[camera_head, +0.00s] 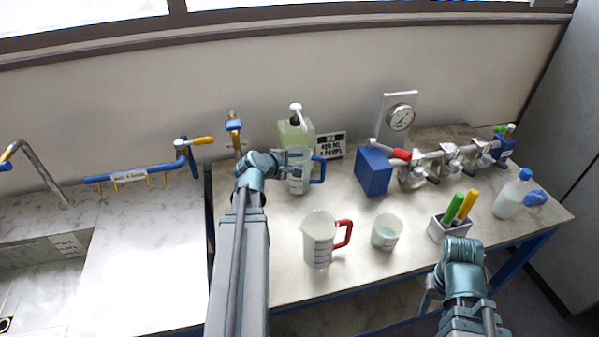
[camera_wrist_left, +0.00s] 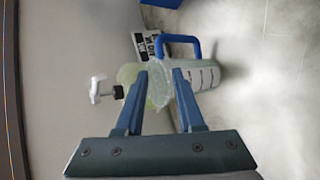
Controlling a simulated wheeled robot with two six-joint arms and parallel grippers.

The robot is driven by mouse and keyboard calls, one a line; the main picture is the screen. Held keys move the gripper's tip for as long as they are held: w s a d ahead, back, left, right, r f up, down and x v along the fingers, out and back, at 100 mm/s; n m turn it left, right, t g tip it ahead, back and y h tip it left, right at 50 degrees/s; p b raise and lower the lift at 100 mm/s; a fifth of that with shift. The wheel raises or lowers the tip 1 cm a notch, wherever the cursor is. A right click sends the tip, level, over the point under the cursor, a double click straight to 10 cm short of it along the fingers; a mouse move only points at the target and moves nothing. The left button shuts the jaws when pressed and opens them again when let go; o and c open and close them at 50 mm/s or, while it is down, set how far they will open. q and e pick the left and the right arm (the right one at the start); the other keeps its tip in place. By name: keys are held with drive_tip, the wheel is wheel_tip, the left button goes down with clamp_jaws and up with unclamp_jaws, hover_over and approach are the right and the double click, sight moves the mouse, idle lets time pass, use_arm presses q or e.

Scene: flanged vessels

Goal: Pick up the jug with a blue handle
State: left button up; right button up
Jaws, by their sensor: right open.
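The clear jug with a blue handle (camera_head: 298,180) stands on the table toward the back, its handle to the right. In the left wrist view the jug (camera_wrist_left: 205,76) lies just beyond the fingertips, its blue handle (camera_wrist_left: 180,40) farther away. My left gripper (camera_head: 278,162) is at the jug's left upper side. In the wrist view its fingers (camera_wrist_left: 161,72) are apart, with part of the jug's rim showing between them; I cannot tell whether they touch it. My right gripper (camera_head: 430,292) is open and empty at the table's front edge, partly hidden by its wrist.
A red-handled jug (camera_head: 318,240) and a small beaker (camera_head: 386,232) stand in front. A pump bottle (camera_head: 296,130) and a sign (camera_head: 331,144) are behind. A blue box (camera_head: 373,171) with pipework, a pen holder (camera_head: 450,226) and a wash bottle (camera_head: 510,195) are to the right.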

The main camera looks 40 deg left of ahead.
sight(314, 159)
use_arm(q)
drive_tip(key=b+x, duration=0.3)
drive_tip(key=x, duration=0.5)
drive_tip(key=shift+b, duration=0.4)
drive_tip(key=b+x, duration=0.2)
drive_tip(key=x, duration=0.3)
drive_tip(key=shift+w, duration=0.25)
drive_tip(key=shift+s, duration=0.1)
clamp_jaws()
